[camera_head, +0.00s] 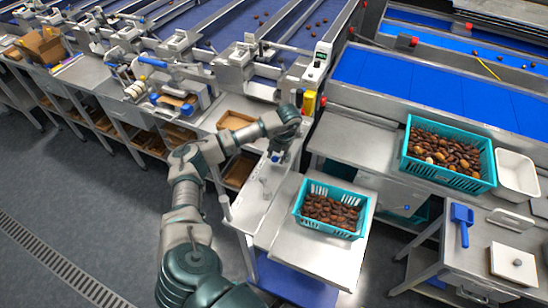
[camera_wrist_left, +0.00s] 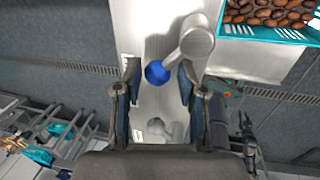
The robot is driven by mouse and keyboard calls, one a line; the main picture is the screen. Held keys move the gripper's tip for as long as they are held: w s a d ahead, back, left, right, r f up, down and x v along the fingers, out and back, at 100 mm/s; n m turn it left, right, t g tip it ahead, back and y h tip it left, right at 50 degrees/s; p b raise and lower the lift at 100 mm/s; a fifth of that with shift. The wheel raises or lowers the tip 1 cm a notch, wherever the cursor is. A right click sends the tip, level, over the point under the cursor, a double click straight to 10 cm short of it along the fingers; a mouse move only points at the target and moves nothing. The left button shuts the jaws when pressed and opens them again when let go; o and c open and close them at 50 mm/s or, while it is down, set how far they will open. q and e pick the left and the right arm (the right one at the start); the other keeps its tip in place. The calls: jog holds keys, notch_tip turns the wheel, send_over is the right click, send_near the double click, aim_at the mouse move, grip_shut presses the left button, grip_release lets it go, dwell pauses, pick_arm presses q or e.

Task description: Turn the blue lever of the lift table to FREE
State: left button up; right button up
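The blue lever knob (camera_wrist_left: 157,72) shows in the left wrist view, on a thick silver lever arm (camera_wrist_left: 190,42) above a pale metal panel. My left gripper (camera_wrist_left: 158,84) is open, with one finger on each side of the knob and a gap on both sides. How deep the knob sits between the fingers is unclear. In the head view my left gripper (camera_head: 279,150) points down over the strip at the left side of the lift table (camera_head: 290,244) and largely hides the lever. Any FREE marking is unreadable. My right gripper is not in view.
A teal basket of dates (camera_head: 330,210) stands on the lift table. A fuller teal crate (camera_head: 447,155) stands on the bench to the right, beside a white tray (camera_head: 516,172) and a blue scoop (camera_head: 462,222). Yellow and red items (camera_head: 309,103) stand close behind my left gripper.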

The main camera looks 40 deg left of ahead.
aim_at(283, 166)
pick_arm(q)
jog(key=shift+o, duration=0.5)
jog(key=shift+w+d+f, duration=0.1)
jog(key=shift+w+f, duration=0.1)
jog(key=shift+f, duration=0.05)
jog(key=shift+s+r, duration=0.15)
jog(key=shift+r, duration=0.2)
notch_tip(283, 166, up, 11)
jog(key=w+d, duration=0.1)
jog(key=d, duration=0.1)
jog(key=shift+d, duration=0.15)
jog(key=shift+a, duration=0.2)
jog(key=shift+d+f, duration=0.1)
